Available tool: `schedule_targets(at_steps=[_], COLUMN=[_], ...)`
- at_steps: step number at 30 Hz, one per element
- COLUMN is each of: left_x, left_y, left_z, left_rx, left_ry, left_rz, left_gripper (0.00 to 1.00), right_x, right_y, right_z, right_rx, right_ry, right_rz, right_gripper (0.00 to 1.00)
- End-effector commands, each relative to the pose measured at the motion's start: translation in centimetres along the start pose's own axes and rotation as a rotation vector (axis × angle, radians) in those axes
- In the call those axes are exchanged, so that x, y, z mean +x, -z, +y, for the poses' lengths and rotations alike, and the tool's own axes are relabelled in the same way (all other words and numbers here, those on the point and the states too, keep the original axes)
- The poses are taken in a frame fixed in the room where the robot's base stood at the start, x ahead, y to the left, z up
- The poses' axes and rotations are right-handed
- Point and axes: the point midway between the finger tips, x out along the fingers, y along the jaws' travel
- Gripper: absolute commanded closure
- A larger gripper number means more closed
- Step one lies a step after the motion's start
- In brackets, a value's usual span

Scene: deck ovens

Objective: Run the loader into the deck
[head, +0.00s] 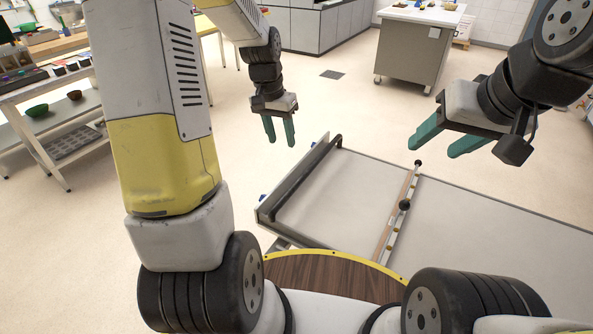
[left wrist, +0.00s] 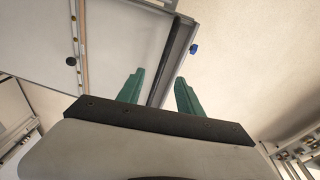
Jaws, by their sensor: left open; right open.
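The loader (head: 318,205) is a long flat pale bed with a dark bar (head: 297,180) along its left end. A cross rail with a round black knob (head: 404,205) spans the bed. My left gripper (head: 280,141) is open and empty, left of the dark bar in the head view. In the left wrist view its green fingers (left wrist: 158,92) are apart, with the dark bar (left wrist: 165,62) showing between and beyond them. My right gripper (head: 440,142) is open and empty above and beyond the bed. The deck oven's mouth is not visible.
A grey steel cabinet with a white top (head: 420,50) stands at the back. A shelved cart with bowls (head: 50,110) stands at the left. A blue knob (left wrist: 194,48) sits at the loader's edge.

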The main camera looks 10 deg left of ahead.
Motion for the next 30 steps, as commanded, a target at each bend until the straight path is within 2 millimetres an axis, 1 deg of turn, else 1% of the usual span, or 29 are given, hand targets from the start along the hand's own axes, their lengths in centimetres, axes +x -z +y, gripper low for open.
schedule_targets(at_steps=[1, 2, 3, 6, 10, 12, 16, 20, 27, 30], left_x=[2.5, 3.7, 5.4, 9.3, 13.1, 14.5, 15.9, 17.3, 21.1, 22.4], left_y=[0.4, 0.7, 1.0, 1.3, 1.5, 1.4, 1.3, 1.1, 0.4, 0.3], left_z=[-0.6, -1.0, -1.4, -2.2, -2.8, -3.0, -3.2, -3.1, -2.6, -2.5], left_rx=[0.007, 0.013, 0.022, 0.038, 0.053, 0.059, 0.063, 0.065, 0.065, 0.064], left_ry=[-0.017, -0.025, -0.037, -0.065, -0.095, -0.106, -0.116, -0.119, -0.119, -0.118], left_rz=[-0.032, -0.045, -0.063, -0.1, -0.132, -0.141, -0.152, -0.155, -0.155, -0.154], left_gripper=[0.57, 0.57, 0.57, 0.57, 0.57, 0.57, 0.57, 0.57, 0.57, 0.57], right_x=[0.0, 0.0, 0.0, 0.0, 0.0, 0.0, 0.0, 0.0, 0.0, 0.0], right_y=[0.0, 0.0, 0.0, 0.0, 0.0, 0.0, 0.0, 0.0, 0.0, 0.0], right_z=[0.0, 0.0, 0.0, 0.0, 0.0, 0.0, 0.0, 0.0, 0.0, 0.0], right_rx=[0.0, 0.0, 0.0, 0.0, 0.0, 0.0, 0.0, 0.0, 0.0, 0.0], right_ry=[0.0, 0.0, 0.0, 0.0, 0.0, 0.0, 0.0, 0.0, 0.0, 0.0], right_rz=[0.0, 0.0, 0.0, 0.001, 0.0, 0.0, 0.0, 0.0, 0.0, 0.0], right_gripper=[0.45, 0.45, 0.45, 0.45, 0.45, 0.45, 0.45, 0.45, 0.45, 0.45])
